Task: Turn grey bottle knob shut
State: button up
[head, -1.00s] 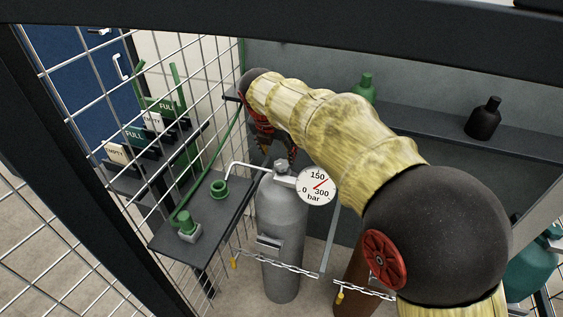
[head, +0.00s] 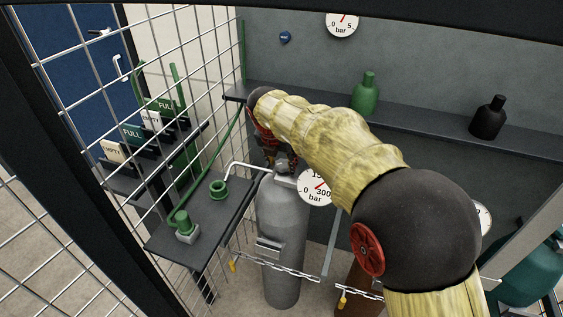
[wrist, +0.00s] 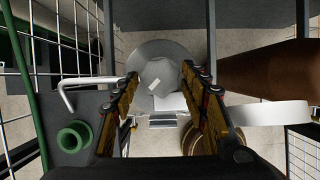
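My gripper (wrist: 160,76) is open, pointing down, with one finger on each side of the knob. Gaps seem to show between fingers and knob, but I cannot tell about contact. In the head view my gripper (head: 282,158) is right at the bottle's top and partly hides the knob. A dial gauge (head: 315,188) sits just right of the valve.
A dark shelf with green fittings (head: 218,190) and a wire mesh fence lie left. A brown bottle (wrist: 265,70) stands close on the right. A back shelf holds green (head: 366,95) and black bottles (head: 487,118).

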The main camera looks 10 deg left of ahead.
jog(key=c, duration=0.8)
